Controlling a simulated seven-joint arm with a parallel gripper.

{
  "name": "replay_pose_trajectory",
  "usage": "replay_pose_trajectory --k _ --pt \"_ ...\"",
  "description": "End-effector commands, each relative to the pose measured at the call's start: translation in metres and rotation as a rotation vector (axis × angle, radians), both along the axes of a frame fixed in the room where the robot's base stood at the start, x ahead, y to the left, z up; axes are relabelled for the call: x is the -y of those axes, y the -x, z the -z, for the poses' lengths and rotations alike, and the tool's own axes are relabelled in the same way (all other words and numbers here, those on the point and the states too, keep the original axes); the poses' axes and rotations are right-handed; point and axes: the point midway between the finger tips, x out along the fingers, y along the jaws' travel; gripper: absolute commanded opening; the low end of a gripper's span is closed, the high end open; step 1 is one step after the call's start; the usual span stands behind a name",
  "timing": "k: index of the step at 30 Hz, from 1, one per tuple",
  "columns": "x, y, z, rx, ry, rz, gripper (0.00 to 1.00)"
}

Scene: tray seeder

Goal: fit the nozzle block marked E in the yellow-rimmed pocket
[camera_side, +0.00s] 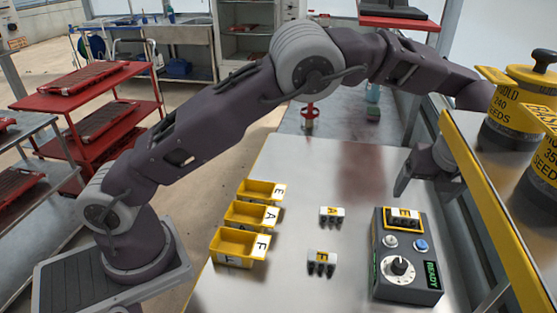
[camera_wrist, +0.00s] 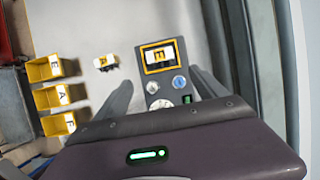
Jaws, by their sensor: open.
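A nozzle block with a pale label that reads as E (camera_side: 404,213) sits within the yellow-rimmed pocket (camera_side: 387,224) on the dark control box. In the wrist view the block (camera_wrist: 159,55) lies inside the yellow rim (camera_wrist: 146,69), roughly square to it. I cannot tell how deep it sits. My gripper (camera_side: 422,183) is open and empty, above and behind the box in the side view. In the wrist view its fingers (camera_wrist: 160,78) stand apart on either side of the box, clear of the block.
Block A (camera_side: 331,215) and a block that reads as F (camera_side: 321,261) stand on the metal table (camera_side: 290,180). Yellow bins E (camera_side: 262,192), A (camera_side: 250,214) and F (camera_side: 237,246) are at left. The control box (camera_side: 408,272) has a knob and buttons. Yellow seed hoppers (camera_side: 515,110) stand at right.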

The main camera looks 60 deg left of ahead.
Motion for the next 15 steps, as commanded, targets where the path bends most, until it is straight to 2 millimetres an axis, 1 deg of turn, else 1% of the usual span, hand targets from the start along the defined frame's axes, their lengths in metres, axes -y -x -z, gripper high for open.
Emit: replay_pose_trajectory --k 2,4,5,6,8,9,11,12,14,15 --pt "-0.009 0.004 -0.015 0.018 0.035 -0.065 0.81" --pt "-0.028 0.016 -0.045 0.055 0.112 -0.210 0.81" --pt "-0.039 0.026 -0.061 0.074 0.157 -0.299 0.81" --pt "-0.054 0.042 -0.083 0.104 0.227 -0.431 0.81" --pt "-0.077 0.073 -0.113 0.145 0.332 -0.640 0.81" --pt "-0.090 0.096 -0.131 0.174 0.404 -0.781 0.81" --pt "-0.109 0.137 -0.153 0.215 0.512 -1.000 0.81" --pt "-0.121 0.168 -0.164 0.243 0.585 -1.152 0.81" --pt "-0.134 0.216 -0.171 0.283 0.692 -1.377 0.81" --pt "-0.140 0.247 -0.171 0.308 0.758 -1.523 0.81"
